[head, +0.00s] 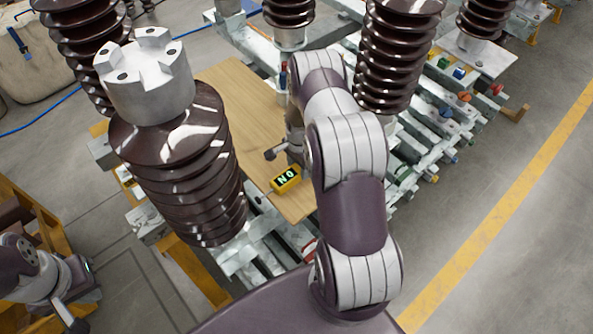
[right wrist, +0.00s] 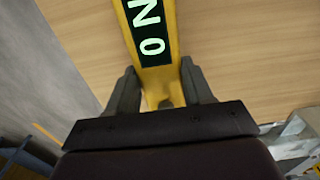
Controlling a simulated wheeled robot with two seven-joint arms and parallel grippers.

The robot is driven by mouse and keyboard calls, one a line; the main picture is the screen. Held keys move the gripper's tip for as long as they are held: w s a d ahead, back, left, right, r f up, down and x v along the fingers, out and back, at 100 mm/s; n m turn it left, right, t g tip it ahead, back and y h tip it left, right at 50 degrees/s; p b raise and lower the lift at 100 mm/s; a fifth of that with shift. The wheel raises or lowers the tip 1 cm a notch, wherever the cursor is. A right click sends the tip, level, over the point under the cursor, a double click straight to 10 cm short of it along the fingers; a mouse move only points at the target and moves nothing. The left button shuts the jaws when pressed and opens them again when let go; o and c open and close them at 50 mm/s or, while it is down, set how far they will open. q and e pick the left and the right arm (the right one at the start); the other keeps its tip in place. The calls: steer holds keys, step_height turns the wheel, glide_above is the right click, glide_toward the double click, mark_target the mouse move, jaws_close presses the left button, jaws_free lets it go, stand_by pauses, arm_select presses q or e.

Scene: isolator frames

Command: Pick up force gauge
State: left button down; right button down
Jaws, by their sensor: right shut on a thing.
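The force gauge is a small yellow block with a dark display reading "0 N" (head: 286,179). In the head view it appears over the wooden board, near its front end. In the right wrist view the gauge (right wrist: 172,58) runs up from between the fingers, with the board behind it. My right gripper (right wrist: 160,84) is shut on the gauge, one finger on each side. I cannot tell whether the gauge touches the board. In the head view my right arm hides part of this area. My left gripper (head: 75,308) is at the lower left, far from the gauge; its finger opening is unclear.
The wooden board (head: 232,92) lies between tall brown ribbed insulators; the nearest insulator (head: 187,165) stands just left of the gauge. Metal rails (head: 455,128) with coloured parts lie to the right. A yellow floor line (head: 500,215) crosses open grey floor.

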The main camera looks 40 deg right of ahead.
steer(key=shift+d, duration=0.1)
steer(key=shift+r, duration=0.25)
step_height(320, 180, up, 4)
steer(key=shift+d+f+b, duration=0.15)
steer(key=shift+b, duration=0.35)
steer(key=d+r+b, duration=0.2)
steer(key=d+r, duration=0.5)
steer(key=d, duration=0.4)
steer(key=w+a+r+p, duration=0.7)
steer(key=a+r+p, duration=0.3)
steer(key=a+p, duration=0.1)
steer(key=w+a+r+p, duration=0.6)
steer(key=a+r+p, duration=0.4)
steer(key=a, duration=0.1)
steer(key=shift+w+p, duration=0.35)
